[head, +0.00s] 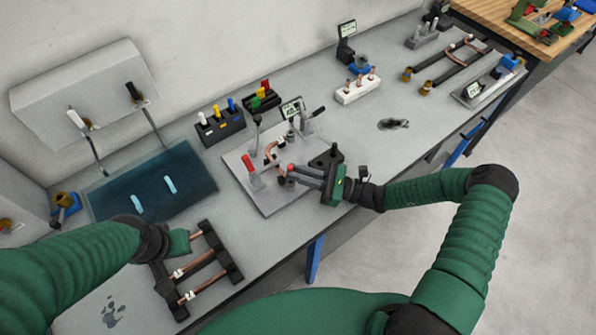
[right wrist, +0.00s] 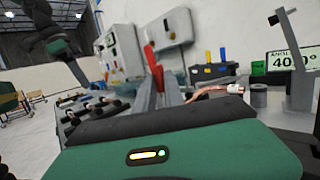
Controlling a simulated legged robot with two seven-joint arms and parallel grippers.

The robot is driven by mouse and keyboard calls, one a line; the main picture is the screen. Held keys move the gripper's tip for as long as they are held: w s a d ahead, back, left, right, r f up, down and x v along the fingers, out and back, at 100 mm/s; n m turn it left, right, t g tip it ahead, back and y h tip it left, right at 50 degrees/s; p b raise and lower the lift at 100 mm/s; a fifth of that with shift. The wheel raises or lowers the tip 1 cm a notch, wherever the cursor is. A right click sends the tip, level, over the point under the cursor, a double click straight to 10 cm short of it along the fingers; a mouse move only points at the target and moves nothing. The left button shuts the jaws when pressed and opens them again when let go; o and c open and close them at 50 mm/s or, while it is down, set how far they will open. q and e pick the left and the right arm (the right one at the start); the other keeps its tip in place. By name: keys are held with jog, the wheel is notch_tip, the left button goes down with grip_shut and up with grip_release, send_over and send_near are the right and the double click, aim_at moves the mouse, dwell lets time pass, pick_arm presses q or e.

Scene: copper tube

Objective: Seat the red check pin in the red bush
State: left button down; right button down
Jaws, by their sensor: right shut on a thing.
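The red check pin (head: 291,168) shows as a small red tip at the end of my right gripper's fingers. My right gripper (head: 293,174) is shut on it over the right part of the grey fixture plate (head: 268,206). In the right wrist view the two grey fingers (right wrist: 161,92) reach forward, with red (right wrist: 153,58) at their tips; pin and red clamp handle are hard to separate there. The red bush cannot be made out clearly near the fingertips. My left gripper (head: 180,242) is beside the dark frame with copper tubes (head: 205,262); its fingers are unclear.
The fixture carries a bent copper tube (head: 273,152), a red-handled clamp (head: 248,163) and a black block (head: 326,158). An angle sign (head: 291,109) stands behind. A black holder with coloured handles (head: 220,126) is at back left.

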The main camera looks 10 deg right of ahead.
pick_arm(q)
jog(key=shift+r, duration=0.1)
dwell(0.3)
